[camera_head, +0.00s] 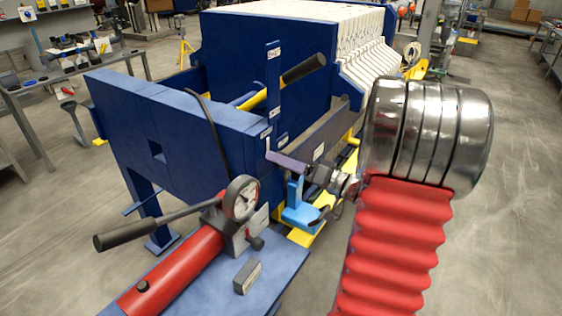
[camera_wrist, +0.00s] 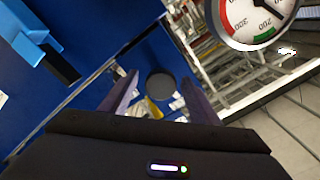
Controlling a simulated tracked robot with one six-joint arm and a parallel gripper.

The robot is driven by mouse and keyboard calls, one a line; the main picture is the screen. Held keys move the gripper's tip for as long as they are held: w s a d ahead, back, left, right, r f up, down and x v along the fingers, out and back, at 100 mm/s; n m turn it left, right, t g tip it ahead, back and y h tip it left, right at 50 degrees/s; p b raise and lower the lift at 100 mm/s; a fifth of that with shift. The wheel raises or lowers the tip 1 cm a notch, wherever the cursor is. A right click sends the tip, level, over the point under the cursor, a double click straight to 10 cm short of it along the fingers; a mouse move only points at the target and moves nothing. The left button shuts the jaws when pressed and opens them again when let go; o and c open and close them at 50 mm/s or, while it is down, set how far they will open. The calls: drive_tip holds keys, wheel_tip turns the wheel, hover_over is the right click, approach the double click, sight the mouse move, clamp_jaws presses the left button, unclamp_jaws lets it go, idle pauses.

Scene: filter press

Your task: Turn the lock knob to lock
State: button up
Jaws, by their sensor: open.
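A thick black cylindrical grip on a yellow rod (camera_head: 303,68) stands beside an upright blue plate with small white labels; it looks like the lock knob, though I cannot be sure. My gripper (camera_head: 275,155) is below it, near the press's blue end frame, with a purple finger showing. In the wrist view my gripper (camera_wrist: 150,85) is open. A round black end face (camera_wrist: 161,87), apparently the same grip, appears between the two purple fingers. No contact shows, and its distance is hard to judge.
A pressure gauge (camera_head: 241,198) on a red cylinder (camera_head: 180,270) stands at front left, with a long black-handled lever (camera_head: 150,225). A light blue bracket (camera_head: 298,208) is just under my gripper. The blue end frame (camera_head: 180,125) fills the left; open floor lies right.

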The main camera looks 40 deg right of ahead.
drive_tip(key=shift+w+a, duration=0.15)
drive_tip(key=shift+w, duration=0.25)
drive_tip(key=c, duration=1.1)
